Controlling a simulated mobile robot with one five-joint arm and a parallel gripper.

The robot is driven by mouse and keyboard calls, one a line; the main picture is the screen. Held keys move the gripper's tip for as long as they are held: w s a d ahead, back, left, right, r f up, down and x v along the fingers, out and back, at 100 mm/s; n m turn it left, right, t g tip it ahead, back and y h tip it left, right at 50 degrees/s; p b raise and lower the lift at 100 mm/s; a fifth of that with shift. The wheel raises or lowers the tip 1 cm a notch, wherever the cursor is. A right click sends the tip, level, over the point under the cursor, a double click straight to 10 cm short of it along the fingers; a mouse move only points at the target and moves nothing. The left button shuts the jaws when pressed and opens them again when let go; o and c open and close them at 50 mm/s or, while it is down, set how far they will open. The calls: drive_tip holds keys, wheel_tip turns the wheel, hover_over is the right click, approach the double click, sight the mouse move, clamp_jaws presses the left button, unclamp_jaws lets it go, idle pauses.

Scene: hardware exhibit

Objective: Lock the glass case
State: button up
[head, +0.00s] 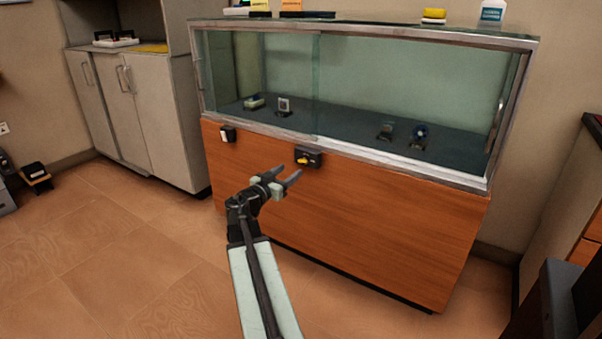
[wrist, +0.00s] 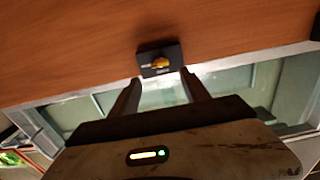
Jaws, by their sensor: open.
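The glass case (head: 400,90) stands ahead in the head view, with sliding glass panes in a metal frame on a wooden base. A small black lock with a yellow knob (head: 306,158) sits on the wood just below the frame's lower rail. In the wrist view the lock (wrist: 160,61) is just beyond the fingertips, roughly centred between them. My gripper (head: 287,177) is open and empty in front of the lock, a little below and left of it in the head view. It also shows in the wrist view (wrist: 160,80). I see no contact with the lock.
A small black-and-white fitting (head: 228,134) is on the base further left. Several small exhibits stand inside the case, and boxes and a bottle (head: 492,12) stand on top. A grey cabinet (head: 130,105) is at left.

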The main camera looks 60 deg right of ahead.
sight(301, 162)
drive_tip(key=d, duration=0.7)
drive_tip(key=shift+d, duration=0.35)
